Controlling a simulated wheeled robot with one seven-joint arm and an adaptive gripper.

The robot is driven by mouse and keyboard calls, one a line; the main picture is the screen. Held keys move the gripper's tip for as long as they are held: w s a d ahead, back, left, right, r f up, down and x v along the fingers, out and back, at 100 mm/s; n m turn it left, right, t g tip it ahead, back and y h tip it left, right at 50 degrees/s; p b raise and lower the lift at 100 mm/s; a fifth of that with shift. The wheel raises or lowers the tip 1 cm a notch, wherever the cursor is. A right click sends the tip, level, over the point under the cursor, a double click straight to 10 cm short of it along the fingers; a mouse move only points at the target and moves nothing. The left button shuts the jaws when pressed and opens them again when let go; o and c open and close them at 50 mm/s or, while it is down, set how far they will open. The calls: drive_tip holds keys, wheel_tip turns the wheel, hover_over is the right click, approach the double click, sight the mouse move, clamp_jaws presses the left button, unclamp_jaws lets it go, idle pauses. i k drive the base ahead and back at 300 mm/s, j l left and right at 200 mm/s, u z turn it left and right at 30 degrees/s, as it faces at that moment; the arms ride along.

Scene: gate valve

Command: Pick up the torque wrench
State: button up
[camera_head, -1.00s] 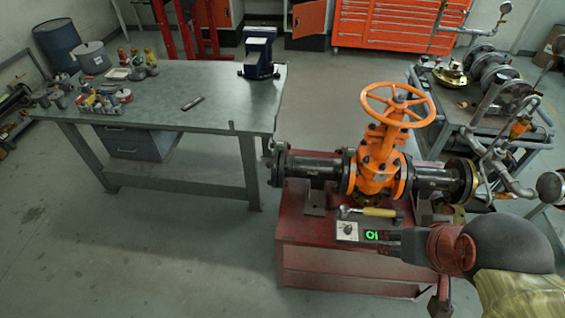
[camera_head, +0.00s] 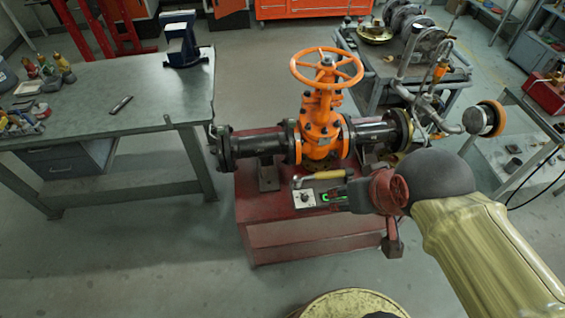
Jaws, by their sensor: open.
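The torque wrench (camera_head: 322,176) has a yellow handle and lies on the red stand (camera_head: 262,222), in front of the orange gate valve (camera_head: 321,128). Its head points left. My gripper (camera_head: 338,196) reaches in from the right, low over the stand, and appears on the near side of the wrench. It is open and does not hold the wrench. Its fingers are small and dark, and I cannot tell their exact gap to the wrench. A small box with a knob (camera_head: 304,197) and a green display sits in front of the wrench, the display partly covered by my gripper.
Black flanged pipes (camera_head: 255,145) run out both sides of the valve, close behind the wrench. A grey workbench (camera_head: 110,125) with a blue vise (camera_head: 182,42) stands left. A cart with metal parts (camera_head: 377,68) stands behind right. Floor left of the stand is clear.

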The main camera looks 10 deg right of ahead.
sight(298, 178)
drive_tip(key=i+l+u, duration=0.15)
drive_tip(key=l, duration=0.2)
drive_tip(key=i+l+u, duration=0.15)
drive_tip(key=l, duration=0.2)
drive_tip(key=l+u, duration=0.15)
drive_tip(key=l, duration=0.2)
drive_tip(key=i+l+u, duration=0.15)
drive_tip(key=l, duration=0.2)
